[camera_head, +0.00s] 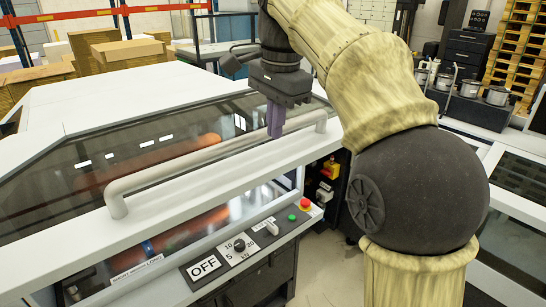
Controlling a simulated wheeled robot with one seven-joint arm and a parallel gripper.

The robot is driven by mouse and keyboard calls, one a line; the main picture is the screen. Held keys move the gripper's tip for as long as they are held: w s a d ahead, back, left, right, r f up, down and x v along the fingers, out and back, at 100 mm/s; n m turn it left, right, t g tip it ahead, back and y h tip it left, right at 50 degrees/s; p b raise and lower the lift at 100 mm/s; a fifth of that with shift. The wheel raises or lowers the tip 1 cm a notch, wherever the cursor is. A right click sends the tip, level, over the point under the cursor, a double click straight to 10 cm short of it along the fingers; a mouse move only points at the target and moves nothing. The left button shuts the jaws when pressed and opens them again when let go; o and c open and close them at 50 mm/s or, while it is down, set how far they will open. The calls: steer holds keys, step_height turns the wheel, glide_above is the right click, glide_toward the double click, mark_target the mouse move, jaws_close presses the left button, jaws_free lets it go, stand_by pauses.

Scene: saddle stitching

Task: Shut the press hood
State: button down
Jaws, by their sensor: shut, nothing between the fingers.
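The press hood (85,218) is a white-framed cover with dark see-through panels, filling the left and middle of the head view. A long grey bar handle (200,158) runs along its front edge. A gap shows between the hood's front edge and the machine body below, with an orange roller inside, so the hood looks raised. My gripper (274,122) is shut and empty, its purple fingers pointing down at the right part of the handle. I cannot tell whether the fingers touch the bar.
Below the hood is a control panel (238,252) with an OFF label, a dial, a lever, and green and red buttons. Cardboard boxes (125,52) stand behind at the left. Pots (470,88) and stacked pallets (520,45) are at the back right. Some floor shows right of the panel.

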mark_target(272, 167)
steer(key=shift+w+a+f+p, duration=0.1)
steer(key=shift+w+f+p, duration=0.1)
steer(key=shift+f, duration=1.5)
steer(key=shift+w+a+f+p, duration=0.1)
steer(key=shift+f+p, duration=0.05)
steer(key=shift+f, duration=1.55)
steer(key=shift+f, duration=0.15)
